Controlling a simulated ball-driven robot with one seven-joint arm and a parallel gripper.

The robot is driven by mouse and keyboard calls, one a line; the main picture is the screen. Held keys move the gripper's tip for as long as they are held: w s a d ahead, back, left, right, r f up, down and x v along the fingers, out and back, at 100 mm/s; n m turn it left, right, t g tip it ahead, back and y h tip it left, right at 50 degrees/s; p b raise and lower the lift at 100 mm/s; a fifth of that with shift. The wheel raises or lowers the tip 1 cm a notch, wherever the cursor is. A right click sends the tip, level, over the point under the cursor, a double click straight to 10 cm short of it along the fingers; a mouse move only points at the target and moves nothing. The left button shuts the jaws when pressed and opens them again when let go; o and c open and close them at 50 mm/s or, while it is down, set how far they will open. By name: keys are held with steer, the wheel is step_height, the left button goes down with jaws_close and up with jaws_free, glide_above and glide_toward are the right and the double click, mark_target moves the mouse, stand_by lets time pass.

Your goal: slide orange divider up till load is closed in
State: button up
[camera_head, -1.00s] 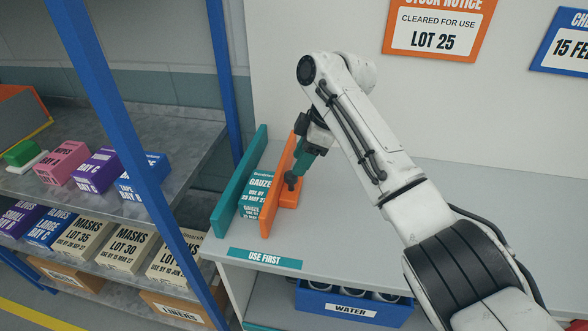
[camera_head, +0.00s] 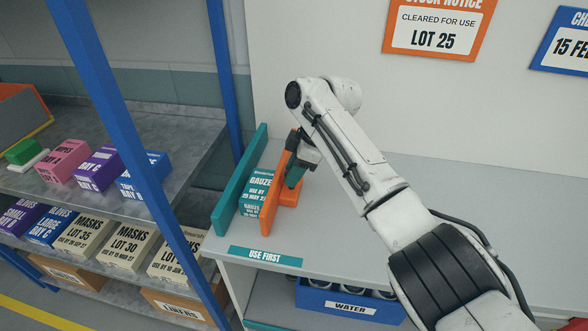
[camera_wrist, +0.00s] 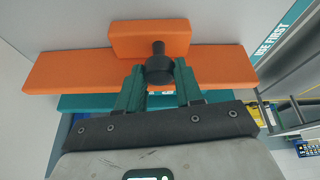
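The orange divider (camera_head: 271,205) stands upright on the grey shelf top, to the right of the gauze packs (camera_head: 257,190). A teal rail (camera_head: 238,185) stands on the packs' left side. The packs sit between the two, with little gap to the divider. In the wrist view, the divider (camera_wrist: 75,70) crosses the picture, with its orange block (camera_wrist: 125,40) and a dark round knob (camera_wrist: 160,70). My gripper (camera_head: 295,176) is at the divider's right side. Its two teal fingers (camera_wrist: 160,80) flank the knob; whether they press on it cannot be told.
A "USE FIRST" label (camera_head: 265,257) marks the shelf's front edge. The shelf top right of the divider is clear (camera_head: 345,220). A blue water crate (camera_head: 348,304) sits below. A blue-posted rack (camera_head: 120,150) with boxes stands at left.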

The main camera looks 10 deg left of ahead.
jaws_close()
steer(key=d+p, duration=0.3)
steer(key=d, duration=0.4)
steer(key=o, duration=0.5)
jaws_free()
steer(key=shift+o, duration=0.2)
steer(key=shift+d+r, duration=0.1)
steer(key=shift+r, duration=0.05)
steer(key=b+v, duration=0.1)
steer(key=v, duration=0.9)
steer(key=shift+r, duration=0.3)
steer(key=shift+d, duration=0.1)
